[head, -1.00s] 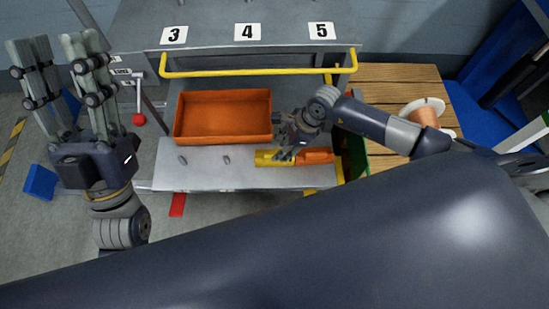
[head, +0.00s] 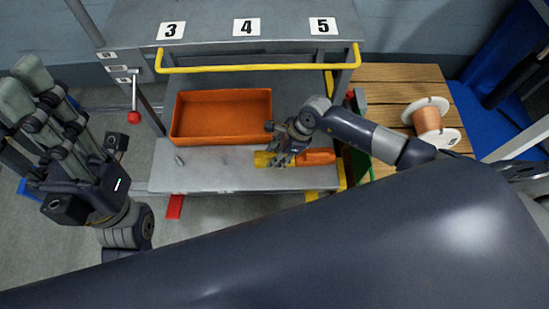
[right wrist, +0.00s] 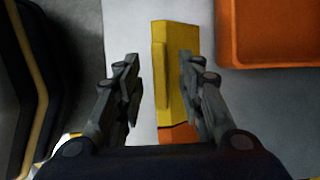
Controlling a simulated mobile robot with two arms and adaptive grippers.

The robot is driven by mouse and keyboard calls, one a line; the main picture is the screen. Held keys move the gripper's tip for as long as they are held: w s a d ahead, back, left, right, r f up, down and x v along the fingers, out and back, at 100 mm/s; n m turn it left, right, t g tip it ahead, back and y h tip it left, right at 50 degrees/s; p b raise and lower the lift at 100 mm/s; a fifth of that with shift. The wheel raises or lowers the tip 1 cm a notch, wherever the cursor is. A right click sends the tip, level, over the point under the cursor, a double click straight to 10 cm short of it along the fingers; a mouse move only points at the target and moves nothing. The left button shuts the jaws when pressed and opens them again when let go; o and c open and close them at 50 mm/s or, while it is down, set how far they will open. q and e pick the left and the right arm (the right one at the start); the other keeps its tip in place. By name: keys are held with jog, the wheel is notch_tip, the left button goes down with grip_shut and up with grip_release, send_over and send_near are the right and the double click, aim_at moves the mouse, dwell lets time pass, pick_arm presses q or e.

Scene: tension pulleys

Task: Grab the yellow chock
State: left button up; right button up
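The yellow chock (head: 262,159) lies on the grey lower shelf in the head view, partly covered by my right gripper (head: 280,160). In the right wrist view the yellow chock (right wrist: 178,70) lies between the two fingers of my right gripper (right wrist: 165,85). The fingers are spread, with a gap visible on the left side; contact on the right side cannot be told. An orange piece (head: 318,157) adjoins the chock's right end, and its edge shows in the right wrist view (right wrist: 178,133). My left gripper (head: 25,90) is raised at the far left, open and empty.
An orange bin (head: 221,134) stands on the shelf (head: 215,182) behind and left of the chock. A yellow rail (head: 250,68) runs along the upper tabletop's edge. A wooden pallet (head: 385,85) with a copper-coloured spool (head: 427,119) is at the right.

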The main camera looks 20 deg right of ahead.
grip_shut()
jog(key=shift+r, duration=0.15)
